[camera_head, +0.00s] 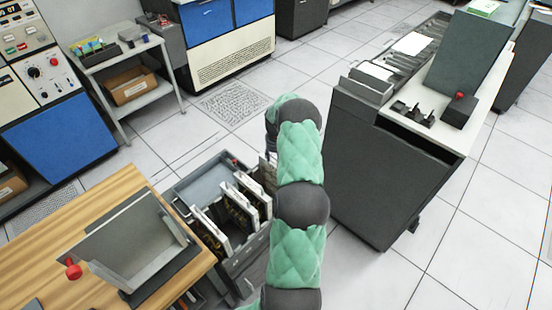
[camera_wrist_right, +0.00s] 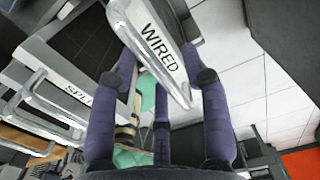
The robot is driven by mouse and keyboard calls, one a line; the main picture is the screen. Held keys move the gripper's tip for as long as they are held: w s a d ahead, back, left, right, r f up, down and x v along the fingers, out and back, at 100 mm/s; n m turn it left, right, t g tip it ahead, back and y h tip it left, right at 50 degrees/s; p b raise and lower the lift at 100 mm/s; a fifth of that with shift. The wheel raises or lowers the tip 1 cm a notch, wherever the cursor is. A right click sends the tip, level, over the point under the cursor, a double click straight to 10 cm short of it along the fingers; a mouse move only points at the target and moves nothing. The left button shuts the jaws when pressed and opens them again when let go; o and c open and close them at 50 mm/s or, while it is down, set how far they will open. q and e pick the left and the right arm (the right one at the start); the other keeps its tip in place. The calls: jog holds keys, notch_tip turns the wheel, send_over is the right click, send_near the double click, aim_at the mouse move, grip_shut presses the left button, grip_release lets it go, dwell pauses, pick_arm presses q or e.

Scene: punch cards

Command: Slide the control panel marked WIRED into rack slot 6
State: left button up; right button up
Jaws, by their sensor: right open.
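The panel marked WIRED (camera_wrist_right: 158,42) shows close up in the right wrist view, with a white label face and a silver handle. My right gripper (camera_wrist_right: 162,72) is open, with its purple fingers on both sides of the handle; whether they touch it I cannot tell. A panel whose label starts SPL (camera_wrist_right: 82,97) is to the left. In the head view, the dark grey rack (camera_head: 178,186) holds several upright white-edged panels (camera_head: 240,208). My right arm covers the right gripper and part of the rack there. Slot numbers are not readable. My left gripper is out of view.
A wooden desk (camera_head: 128,182) with a grey tilted stand (camera_head: 130,240) and a red knob is left of the rack. A dark cabinet (camera_head: 368,165) with a white top stands close on the right. Tiled floor (camera_head: 320,68) is free behind.

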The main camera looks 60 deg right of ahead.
notch_tip(320, 180, up, 12)
dwell(0.6)
dwell(0.6)
